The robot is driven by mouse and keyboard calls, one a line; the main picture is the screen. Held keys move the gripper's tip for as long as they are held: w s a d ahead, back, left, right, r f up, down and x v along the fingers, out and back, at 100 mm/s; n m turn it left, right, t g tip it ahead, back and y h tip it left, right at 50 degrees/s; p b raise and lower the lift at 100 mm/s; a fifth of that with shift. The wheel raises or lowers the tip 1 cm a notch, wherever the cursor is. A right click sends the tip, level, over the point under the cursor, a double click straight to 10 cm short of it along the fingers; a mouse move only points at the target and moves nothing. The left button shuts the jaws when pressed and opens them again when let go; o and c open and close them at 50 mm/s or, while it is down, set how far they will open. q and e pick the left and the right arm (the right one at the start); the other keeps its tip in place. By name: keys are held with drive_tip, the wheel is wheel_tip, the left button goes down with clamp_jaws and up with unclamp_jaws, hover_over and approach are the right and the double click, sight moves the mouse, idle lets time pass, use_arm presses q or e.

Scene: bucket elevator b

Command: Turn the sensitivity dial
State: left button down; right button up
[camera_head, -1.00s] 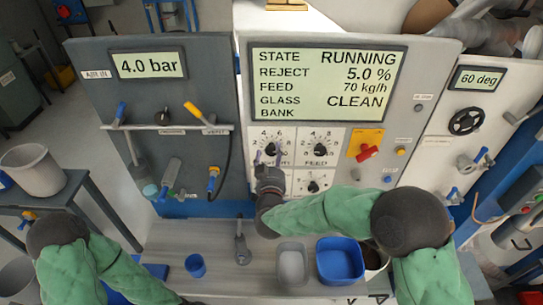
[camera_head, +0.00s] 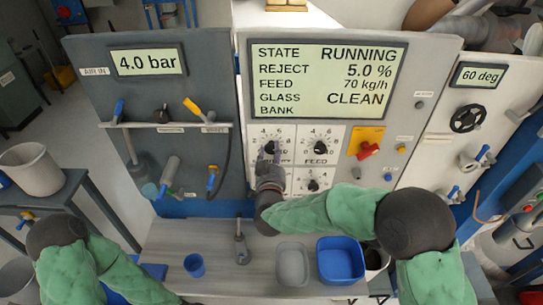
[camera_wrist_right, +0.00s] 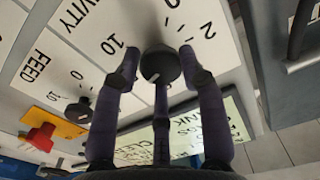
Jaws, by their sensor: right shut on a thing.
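The sensitivity dial (camera_head: 270,147) is a dark round knob with a light pointer mark on a white scale plate, on the panel below the display. In the right wrist view the knob (camera_wrist_right: 160,66) sits between my fingertips, with the word ending "IVITY" and the numbers 0, 2 and 10 around it. My right gripper (camera_head: 268,156) reaches up to it from below and is shut on the knob; its fingers (camera_wrist_right: 161,68) also show in the wrist view. My left arm is at the bottom left, and its gripper is not clearly visible.
The display (camera_head: 325,80) reads RUNNING, reject 5.0 %, feed 70 kg/h, glass CLEAN. The feed dial (camera_head: 320,147) is just right, with a smaller dial (camera_head: 313,185) below it. A red switch (camera_head: 368,150) on yellow is further right. Blue and grey bins (camera_head: 340,260) stand on the bench.

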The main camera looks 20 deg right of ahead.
drive_tip(key=shift+f, duration=0.15)
drive_tip(key=o, duration=1.1)
drive_tip(key=shift+a, duration=0.1)
drive_tip(key=v, duration=1.2)
